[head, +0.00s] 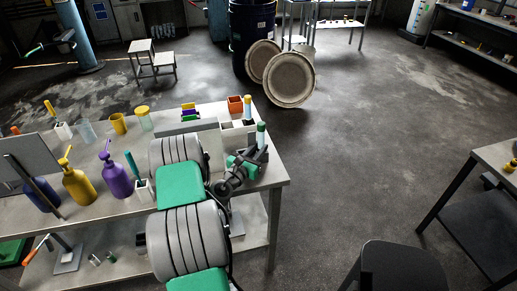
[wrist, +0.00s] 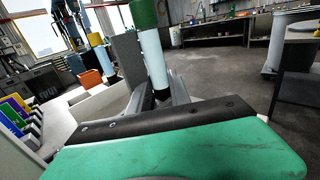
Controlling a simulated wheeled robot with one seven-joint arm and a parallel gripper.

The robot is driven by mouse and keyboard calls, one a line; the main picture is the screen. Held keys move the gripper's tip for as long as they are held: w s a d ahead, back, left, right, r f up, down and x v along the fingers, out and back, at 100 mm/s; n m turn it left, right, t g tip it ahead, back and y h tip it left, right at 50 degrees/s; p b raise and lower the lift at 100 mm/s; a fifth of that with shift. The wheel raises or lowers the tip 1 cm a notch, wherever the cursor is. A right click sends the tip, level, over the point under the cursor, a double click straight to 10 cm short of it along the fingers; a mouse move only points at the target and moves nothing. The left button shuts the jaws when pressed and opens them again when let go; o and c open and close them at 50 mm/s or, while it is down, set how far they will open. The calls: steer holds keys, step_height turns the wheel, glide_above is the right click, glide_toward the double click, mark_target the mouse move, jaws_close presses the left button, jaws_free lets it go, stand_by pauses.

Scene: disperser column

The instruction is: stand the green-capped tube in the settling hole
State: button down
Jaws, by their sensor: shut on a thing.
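The green-capped tube (wrist: 154,58) has a pale blue-white body and a dark lower end. It stands nearly upright between the fingers of my gripper (wrist: 158,98), which is shut on it. In the head view the tube (head: 261,140) rises above my gripper (head: 255,156) at the table's right end. A second pale tube (head: 248,112) stands just behind it, by a pale block (head: 226,136); it also shows at the left in the wrist view (wrist: 102,55). I cannot make out the settling hole; the tube's lower end is partly hidden by my gripper.
An orange box (head: 235,104) and coloured upright pieces (head: 189,112) stand at the table's back. Yellow (head: 77,186) and purple (head: 116,180) pump bottles stand to the left. The table's right edge (head: 280,165) is close to my gripper; open floor lies beyond.

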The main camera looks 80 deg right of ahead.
steer(key=shift+f, duration=0.15)
steer(key=c, duration=1.1)
jaws_free()
steer(key=b+v, duration=0.2)
steer(key=v, duration=0.5)
steer(key=shift+w+a+f, duration=0.1)
steer(key=shift+a+f, duration=0.05)
steer(key=shift+a, duration=0.3)
